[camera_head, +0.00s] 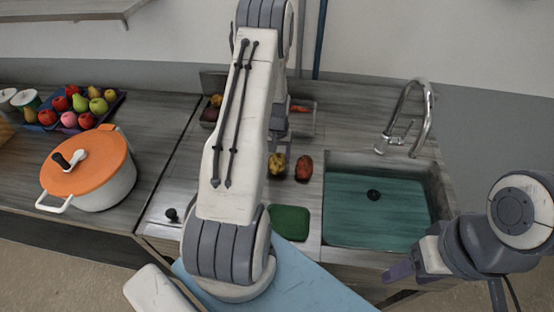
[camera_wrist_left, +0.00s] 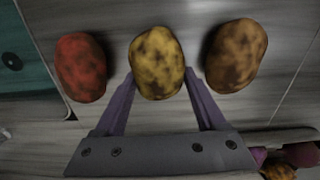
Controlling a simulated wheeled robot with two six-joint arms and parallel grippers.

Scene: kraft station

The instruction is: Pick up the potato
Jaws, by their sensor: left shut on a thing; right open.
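Three potato-like items lie in a row on the counter in the left wrist view: a reddish one (camera_wrist_left: 80,67) at left, a yellow mottled potato (camera_wrist_left: 157,62) in the middle and a brown mottled potato (camera_wrist_left: 235,55) at right. My left gripper (camera_wrist_left: 160,82) has its purple fingers on both sides of the yellow potato and is shut on it. In the head view the yellow potato (camera_head: 277,163) and the reddish one (camera_head: 303,168) show beside my left arm, which hides the brown one and most of that gripper. My right gripper (camera_head: 400,270) is open at the counter's front right.
A sink (camera_head: 345,235) with a tap (camera_head: 428,110) is at right. A green board (camera_head: 290,222) lies in front of the potatoes. A tray of produce (camera_head: 302,122) stands behind them. An orange-lidded pot (camera_head: 95,165) and a fruit tray (camera_head: 118,97) are at left.

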